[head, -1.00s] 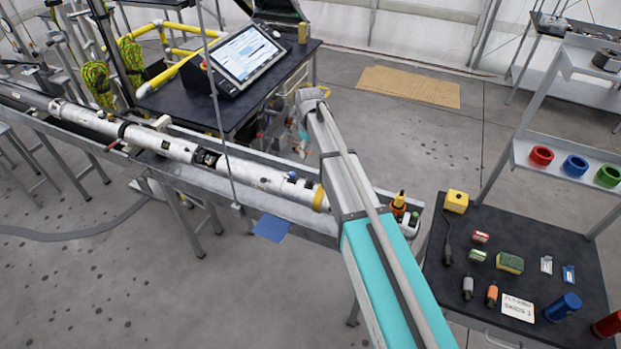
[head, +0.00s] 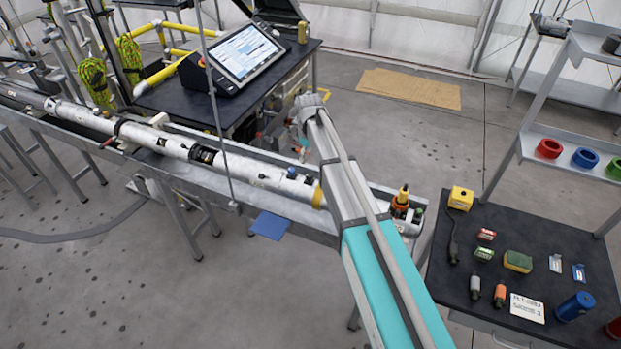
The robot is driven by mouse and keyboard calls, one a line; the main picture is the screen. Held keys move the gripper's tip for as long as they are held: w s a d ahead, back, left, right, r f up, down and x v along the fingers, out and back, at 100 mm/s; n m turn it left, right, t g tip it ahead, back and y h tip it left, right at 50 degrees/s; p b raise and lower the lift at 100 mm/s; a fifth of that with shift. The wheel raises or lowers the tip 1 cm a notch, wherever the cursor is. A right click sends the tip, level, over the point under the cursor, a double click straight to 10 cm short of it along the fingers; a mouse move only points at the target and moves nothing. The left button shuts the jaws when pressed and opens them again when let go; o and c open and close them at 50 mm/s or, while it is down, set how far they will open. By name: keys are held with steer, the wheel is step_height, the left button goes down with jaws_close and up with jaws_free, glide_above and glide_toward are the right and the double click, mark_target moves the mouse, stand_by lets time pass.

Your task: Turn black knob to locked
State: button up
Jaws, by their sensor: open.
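A long white tube (head: 175,143) lies in a grey metal trough (head: 272,203) that runs from the upper left to the middle. A dark section with black fittings (head: 204,154) sits partway along the tube. A small blue part (head: 291,172) stands on top near its right end, and a yellow band (head: 318,196) is around that end. I cannot make out which fitting is the black knob or its position. My arm reaches up from the bottom, bends above the trough and covers part of it.
A black bench with a tilted screen (head: 243,52) stands behind the trough. A dark table (head: 455,290) at right holds a yellow box (head: 460,198), a sponge (head: 518,261) and other small items. A blue sheet (head: 269,225) juts from the trough's front edge. Open floor lies in front.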

mark_target(310, 175)
steer(key=shift+f+b, duration=3.95)
steer(key=shift+f, duration=0.3)
steer(key=shift+d, duration=0.1)
jaws_close()
